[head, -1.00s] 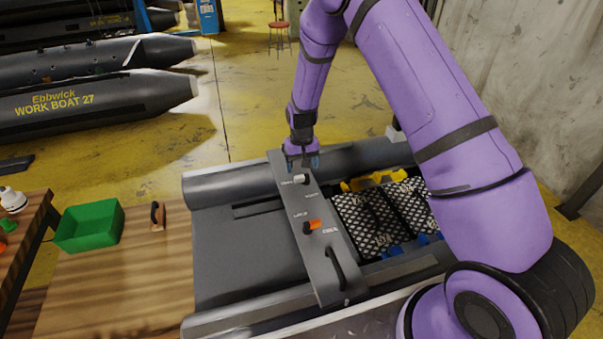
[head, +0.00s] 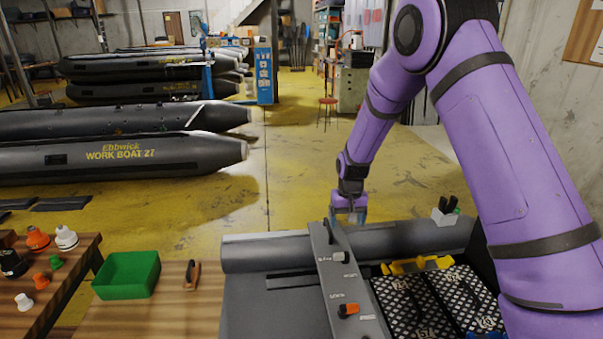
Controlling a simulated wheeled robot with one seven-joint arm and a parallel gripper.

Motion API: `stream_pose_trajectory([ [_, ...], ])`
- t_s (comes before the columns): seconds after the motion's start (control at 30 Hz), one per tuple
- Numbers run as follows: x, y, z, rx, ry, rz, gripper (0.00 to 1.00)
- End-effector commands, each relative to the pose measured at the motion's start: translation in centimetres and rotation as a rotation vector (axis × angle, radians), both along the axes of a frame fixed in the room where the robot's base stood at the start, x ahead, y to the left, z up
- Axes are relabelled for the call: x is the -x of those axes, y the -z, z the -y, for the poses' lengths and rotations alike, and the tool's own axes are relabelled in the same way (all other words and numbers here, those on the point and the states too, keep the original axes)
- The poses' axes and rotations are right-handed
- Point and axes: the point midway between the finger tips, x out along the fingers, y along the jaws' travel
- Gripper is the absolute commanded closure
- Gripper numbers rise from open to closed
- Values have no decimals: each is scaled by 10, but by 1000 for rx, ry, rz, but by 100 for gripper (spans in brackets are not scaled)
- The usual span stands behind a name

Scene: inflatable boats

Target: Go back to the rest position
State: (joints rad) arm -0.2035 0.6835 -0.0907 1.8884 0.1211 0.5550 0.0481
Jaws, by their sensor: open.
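My gripper (head: 348,218) hangs from my purple arm just past the far end of the grey panel in the head view. It points down and its jaws are open, with nothing seen between them. The grey panel (head: 338,275) lies across the boat section and carries a white knob (head: 335,257), an orange knob (head: 348,310) and a dark handle at its far end. Whether my fingertips touch the panel or the tube behind it cannot be told.
The grey boat section (head: 262,252) holds black-and-white patterned packs (head: 430,300) and a yellow item (head: 415,265). A green bin (head: 127,275) and a wood-handled tool (head: 191,275) are on the wooden bench at left. Finished-looking boats (head: 120,155) lie on the yellow floor, which is open behind.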

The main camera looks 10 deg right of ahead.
Motion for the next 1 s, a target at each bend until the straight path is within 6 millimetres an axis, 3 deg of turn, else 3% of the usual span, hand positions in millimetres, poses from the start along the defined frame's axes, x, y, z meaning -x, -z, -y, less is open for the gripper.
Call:
stream_pose_trajectory([
  [0.03, 3, -21, 3, -6, 2, 17, 20],
  [0.2, 24, -86, 12, -23, 3, 61, 20],
  [0.5, 78, -186, 30, -43, -1, 139, 20],
  [0.7, 125, -239, 42, -48, -3, 191, 20],
  [1.0, 204, -298, 57, -44, -10, 272, 20],
])
